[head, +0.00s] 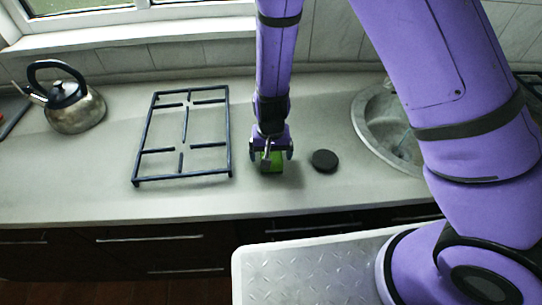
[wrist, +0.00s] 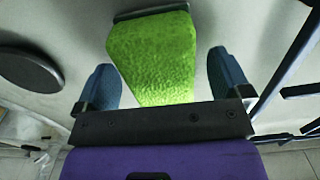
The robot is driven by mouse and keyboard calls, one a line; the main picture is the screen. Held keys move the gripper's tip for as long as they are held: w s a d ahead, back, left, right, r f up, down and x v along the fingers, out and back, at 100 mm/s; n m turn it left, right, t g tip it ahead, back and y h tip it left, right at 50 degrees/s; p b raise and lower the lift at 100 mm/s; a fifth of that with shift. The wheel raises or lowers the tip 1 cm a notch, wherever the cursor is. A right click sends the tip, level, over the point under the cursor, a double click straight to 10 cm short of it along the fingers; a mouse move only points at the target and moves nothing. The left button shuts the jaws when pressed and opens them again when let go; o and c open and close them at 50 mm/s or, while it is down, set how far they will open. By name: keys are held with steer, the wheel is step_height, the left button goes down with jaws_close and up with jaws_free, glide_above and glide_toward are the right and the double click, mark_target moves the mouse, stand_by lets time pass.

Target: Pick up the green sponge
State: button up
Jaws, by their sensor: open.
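The green sponge (wrist: 155,52) is a bright green textured block in the wrist view, with a grey strip along its far end. It lies between the two blue fingers of my gripper (wrist: 165,85), with a visible gap to each finger. In the head view the sponge (head: 272,163) shows on the counter under my gripper (head: 271,155), partly hidden by it. My gripper is open and points down at the sponge.
A black grate (head: 183,134) lies left of my gripper. A dark round disc (head: 324,161) lies just to its right, with a round sink (head: 385,125) beyond. A steel kettle (head: 75,108) stands far left. The counter (head: 200,203) in front is clear.

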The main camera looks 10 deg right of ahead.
steer(key=c, duration=1)
steer(key=shift+r, duration=0.1)
step_height(320, 180, up, 10)
steer(key=shift+f, duration=0.1)
